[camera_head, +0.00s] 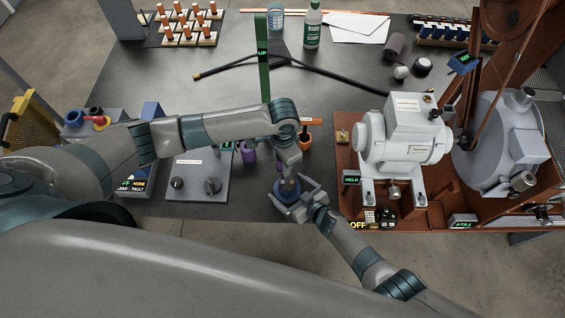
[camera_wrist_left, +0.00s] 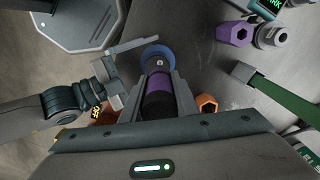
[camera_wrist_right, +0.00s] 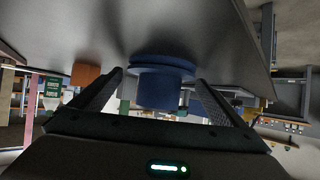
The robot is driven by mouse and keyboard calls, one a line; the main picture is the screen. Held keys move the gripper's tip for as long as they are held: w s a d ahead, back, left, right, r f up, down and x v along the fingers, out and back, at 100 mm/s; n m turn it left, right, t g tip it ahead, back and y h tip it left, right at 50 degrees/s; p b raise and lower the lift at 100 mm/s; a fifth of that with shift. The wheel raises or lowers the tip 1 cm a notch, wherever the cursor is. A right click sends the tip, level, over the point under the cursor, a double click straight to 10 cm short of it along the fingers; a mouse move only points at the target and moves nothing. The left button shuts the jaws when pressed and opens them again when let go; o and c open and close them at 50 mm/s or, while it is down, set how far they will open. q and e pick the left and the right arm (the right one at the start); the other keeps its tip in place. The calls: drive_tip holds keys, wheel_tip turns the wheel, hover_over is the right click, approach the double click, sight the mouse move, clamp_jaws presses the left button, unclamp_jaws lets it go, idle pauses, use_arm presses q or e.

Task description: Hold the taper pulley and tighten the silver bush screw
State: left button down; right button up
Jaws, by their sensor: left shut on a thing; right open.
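A blue pulley (camera_head: 287,187) is at the front edge of the dark table, below my left gripper. It shows as a blue disc in the left wrist view (camera_wrist_left: 150,51) and as a stepped blue body in the right wrist view (camera_wrist_right: 160,88). My left gripper (camera_head: 289,168) is shut on a purple and black tool (camera_wrist_left: 157,88) that points down at the pulley. A small pale spot shows at the pulley's middle; I cannot tell whether it is the silver screw or the tool tip. My right gripper (camera_wrist_right: 160,100) is open, its fingers on either side of the pulley.
A grey panel with knobs (camera_head: 198,180) lies left of the pulley. A purple socket piece (camera_head: 248,152) and an orange one (camera_head: 305,140) stand close behind. A white motor (camera_head: 405,130) on a brown base stands at right.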

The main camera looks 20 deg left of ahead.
drive_tip(key=shift+r+p, duration=0.3)
idle(0.4)
drive_tip(key=c, duration=1.3)
drive_tip(key=shift+o, duration=0.2)
